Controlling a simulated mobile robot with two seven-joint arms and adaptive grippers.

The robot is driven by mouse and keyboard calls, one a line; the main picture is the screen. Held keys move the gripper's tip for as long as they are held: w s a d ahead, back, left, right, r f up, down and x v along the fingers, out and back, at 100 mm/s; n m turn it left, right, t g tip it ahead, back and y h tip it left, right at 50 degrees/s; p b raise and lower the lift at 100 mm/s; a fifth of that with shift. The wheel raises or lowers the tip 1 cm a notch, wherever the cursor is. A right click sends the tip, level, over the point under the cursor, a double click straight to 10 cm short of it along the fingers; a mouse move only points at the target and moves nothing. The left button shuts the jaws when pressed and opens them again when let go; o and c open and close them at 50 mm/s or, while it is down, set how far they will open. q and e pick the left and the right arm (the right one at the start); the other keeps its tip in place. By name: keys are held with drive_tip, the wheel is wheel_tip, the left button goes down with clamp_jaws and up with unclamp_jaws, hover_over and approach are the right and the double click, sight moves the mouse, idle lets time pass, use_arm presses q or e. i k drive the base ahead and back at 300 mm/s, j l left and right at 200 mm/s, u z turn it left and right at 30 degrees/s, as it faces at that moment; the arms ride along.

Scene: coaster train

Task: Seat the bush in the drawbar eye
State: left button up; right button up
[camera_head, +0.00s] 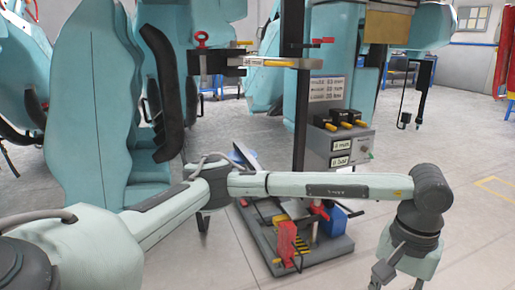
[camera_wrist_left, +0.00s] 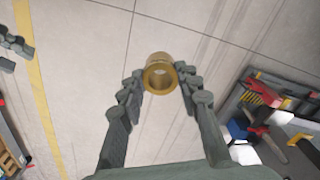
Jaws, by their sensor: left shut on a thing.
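The brass-coloured bush (camera_wrist_left: 160,73) is a short flanged ring with an open bore. In the left wrist view it sits between the two fingertips of my left gripper (camera_wrist_left: 161,82), which is shut on it above bare floor. In the head view my left gripper (camera_head: 385,274) hangs at the bottom edge, partly cut off, and the bush is not visible there. Dark fingers at the left wrist view's upper left edge look like my right gripper (camera_wrist_left: 16,53), fingers apart and nothing between them. I cannot clearly make out the drawbar eye.
A stand with a dark post (camera_head: 299,110) carries a control box (camera_head: 340,145) and a horizontal bar (camera_head: 275,62). Its base (camera_head: 318,249) holds red and blue parts. A red shackle (camera_head: 201,39) sits on a dark bracket further left. Floor right of the stand is clear.

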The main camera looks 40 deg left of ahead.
sight(310, 67)
drive_tip(key=i+u, duration=0.25)
drive_tip(key=u, duration=0.15)
drive_tip(key=i+u, duration=0.25)
drive_tip(key=u, duration=0.2)
drive_tip(key=i+u, duration=0.2)
drive_tip(key=u, duration=0.2)
drive_tip(key=i+l+u, duration=0.2)
drive_tip(key=i+l, duration=0.5)
